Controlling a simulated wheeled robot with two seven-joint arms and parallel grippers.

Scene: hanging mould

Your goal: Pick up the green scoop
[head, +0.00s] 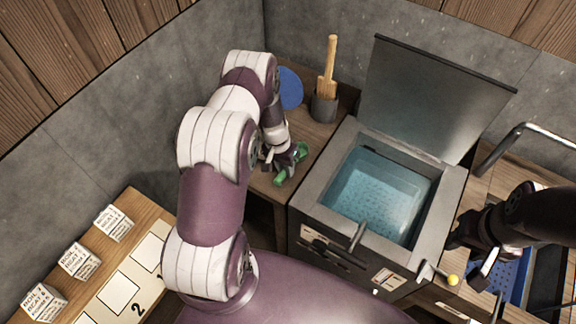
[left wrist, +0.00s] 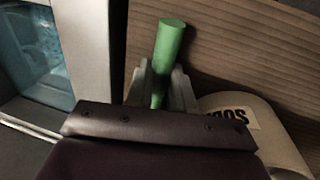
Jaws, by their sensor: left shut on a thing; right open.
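The green scoop (head: 281,177) is at my left gripper (head: 290,158), over the small wooden table left of the water basin. In the left wrist view, the green handle (left wrist: 168,50) stands between the two fingers of my left gripper (left wrist: 161,82), which are shut on it. The lower part of the scoop is hidden behind the gripper body in that view. I cannot tell whether the scoop touches the table. My right gripper (head: 484,270) is open over the right side, near a blue perforated tray (head: 514,280).
The open-lidded basin (head: 300,205) holds water (head: 380,195). A wooden-handled tool stands in a dark pot (head: 323,106) beside a blue disc (head: 290,88). A pale container with black lettering (left wrist: 250,125) lies near the left gripper. White labelled blocks (head: 78,260) stand at lower left.

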